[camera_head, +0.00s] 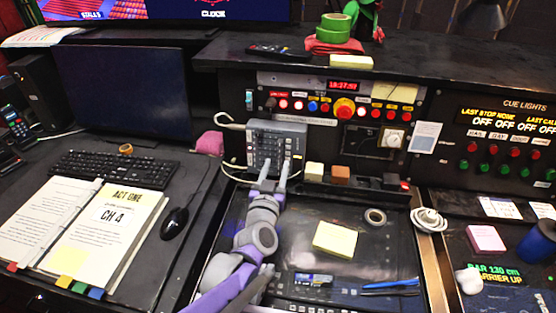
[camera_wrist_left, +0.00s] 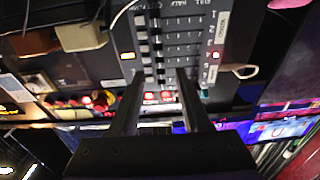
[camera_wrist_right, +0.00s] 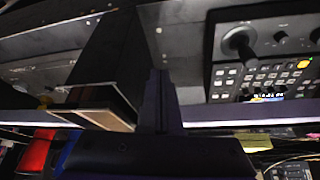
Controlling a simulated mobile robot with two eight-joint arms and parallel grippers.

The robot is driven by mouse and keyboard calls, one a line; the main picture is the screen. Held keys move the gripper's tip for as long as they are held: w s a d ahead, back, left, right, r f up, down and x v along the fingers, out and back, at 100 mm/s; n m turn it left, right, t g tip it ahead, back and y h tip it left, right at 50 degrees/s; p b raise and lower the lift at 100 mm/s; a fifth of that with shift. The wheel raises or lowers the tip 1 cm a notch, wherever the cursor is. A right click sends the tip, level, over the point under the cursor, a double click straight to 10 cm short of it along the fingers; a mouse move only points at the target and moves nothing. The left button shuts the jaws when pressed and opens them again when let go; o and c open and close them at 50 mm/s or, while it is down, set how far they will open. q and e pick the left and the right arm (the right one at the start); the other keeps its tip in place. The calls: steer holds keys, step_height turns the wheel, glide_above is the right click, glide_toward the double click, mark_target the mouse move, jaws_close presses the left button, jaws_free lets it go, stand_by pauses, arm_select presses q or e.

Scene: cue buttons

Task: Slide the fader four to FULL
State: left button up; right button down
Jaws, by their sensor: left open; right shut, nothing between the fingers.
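The grey fader panel (camera_head: 290,128) stands at the middle of the desk in the head view, with several dark fader caps in columns. It also shows upside down in the left wrist view (camera_wrist_left: 195,50), with a row of caps near its left side and printed FULL and HALF lettering at its top. Which cap is fader four I cannot tell. My left gripper (camera_head: 274,176) is open at the panel's lower edge. In the left wrist view its fingers (camera_wrist_left: 157,84) reach over the panel's lower part; contact is unclear. My right gripper (camera_wrist_right: 157,75) is shut and empty, away from the panel.
A white block (camera_head: 314,171) and an orange block (camera_head: 340,173) stand right of the panel. A keyboard (camera_head: 112,169), mouse (camera_head: 174,223) and open script binder (camera_head: 115,225) lie left. Yellow notes (camera_head: 335,239) and a tape roll (camera_head: 375,216) lie on the desk at front right.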

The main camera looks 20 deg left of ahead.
mark_target(279, 156)
arm_select(q)
steer(key=shift+x, duration=1.75)
jaws_close()
